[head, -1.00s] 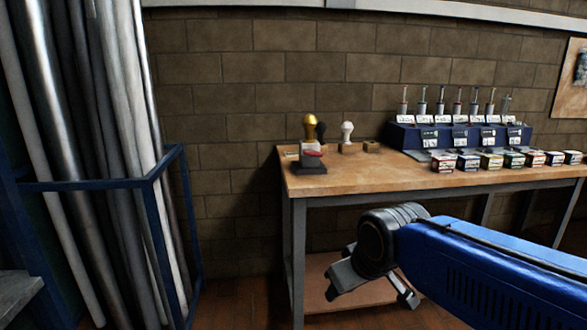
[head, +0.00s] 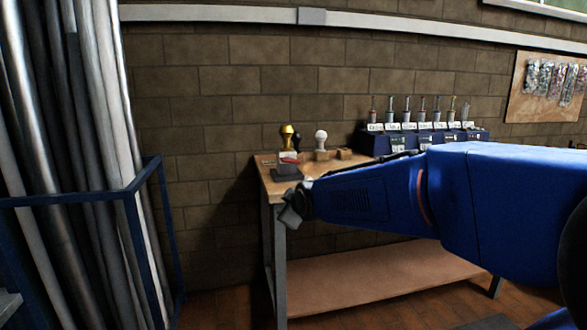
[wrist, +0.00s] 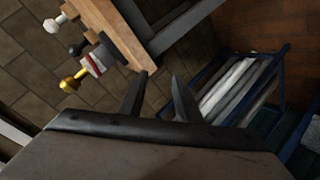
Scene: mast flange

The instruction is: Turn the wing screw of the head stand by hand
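I cannot make out a wing screw in either view, nor tell which thing is the head stand. A small dark grey stand (head: 287,174) with a red and white part sits on the left end of the workbench (head: 268,188). A gold knob (head: 287,135) rises just behind it. In the wrist view the gold knob (wrist: 71,84) and the red and white part (wrist: 97,63) lie to the left, beyond the fingers. My gripper (wrist: 160,75) has its two fingers apart with nothing between them. In the head view it (head: 291,213) is in front of the bench's left end.
A white knob (head: 321,139) and a small wooden block (head: 344,154) stand right of the gold knob. A blue rack (head: 376,144) of upright tools is farther right. A blue-framed rack (head: 133,210) of long pipes stands at left. Floor shows between it and the bench.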

